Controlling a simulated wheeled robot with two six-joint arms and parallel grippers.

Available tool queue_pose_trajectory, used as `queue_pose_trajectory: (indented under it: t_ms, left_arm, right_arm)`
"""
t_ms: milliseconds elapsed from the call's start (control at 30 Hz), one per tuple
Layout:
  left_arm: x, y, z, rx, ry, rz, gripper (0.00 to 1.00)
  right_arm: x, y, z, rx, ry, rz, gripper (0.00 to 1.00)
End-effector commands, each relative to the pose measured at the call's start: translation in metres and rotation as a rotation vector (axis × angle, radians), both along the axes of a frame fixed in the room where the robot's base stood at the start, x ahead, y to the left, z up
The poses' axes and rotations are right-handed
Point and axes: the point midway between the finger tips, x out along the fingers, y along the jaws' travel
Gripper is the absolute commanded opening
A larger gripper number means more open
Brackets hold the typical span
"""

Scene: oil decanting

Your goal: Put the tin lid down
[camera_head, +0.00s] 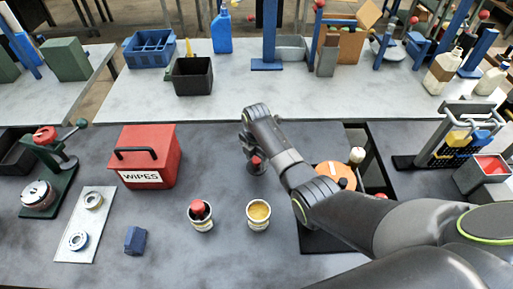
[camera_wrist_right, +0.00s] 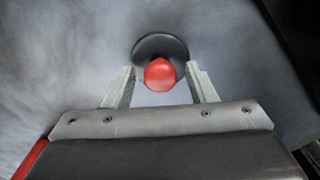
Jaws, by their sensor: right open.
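The tin lid is a dark disc with a red knob (camera_head: 256,161). It appears to lie on the grey bench top, beyond the open tin (camera_head: 258,214), which shows yellow contents. My right gripper (camera_head: 253,153) is just above the lid. In the right wrist view the open fingers (camera_wrist_right: 160,80) stand on either side of the red knob (camera_wrist_right: 160,74), with gaps visible beside it. The dark disc (camera_wrist_right: 158,44) shows behind the knob. My left gripper is not in view.
A red wipes box (camera_head: 147,160) is further left. A dark tray (camera_head: 318,240) with an orange round item (camera_head: 336,175) lies right, partly under my arm. Bare bench surrounds the lid.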

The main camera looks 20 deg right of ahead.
Motion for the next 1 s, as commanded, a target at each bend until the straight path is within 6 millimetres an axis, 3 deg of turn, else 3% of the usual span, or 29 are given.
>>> queue_pose_trajectory:
  t_ms: [533, 700, 1000]
  left_arm:
    - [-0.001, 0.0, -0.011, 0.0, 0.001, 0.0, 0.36]
    - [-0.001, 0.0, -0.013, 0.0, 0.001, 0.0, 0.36]
    - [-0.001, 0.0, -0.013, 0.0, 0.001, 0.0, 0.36]
  right_arm:
    - [0.002, 0.0, 0.098, 0.0, -0.006, 0.0, 0.51]
    - [0.001, 0.0, 0.112, 0.0, -0.001, 0.0, 0.51]
    - [0.001, 0.0, 0.114, 0.0, -0.001, 0.0, 0.51]
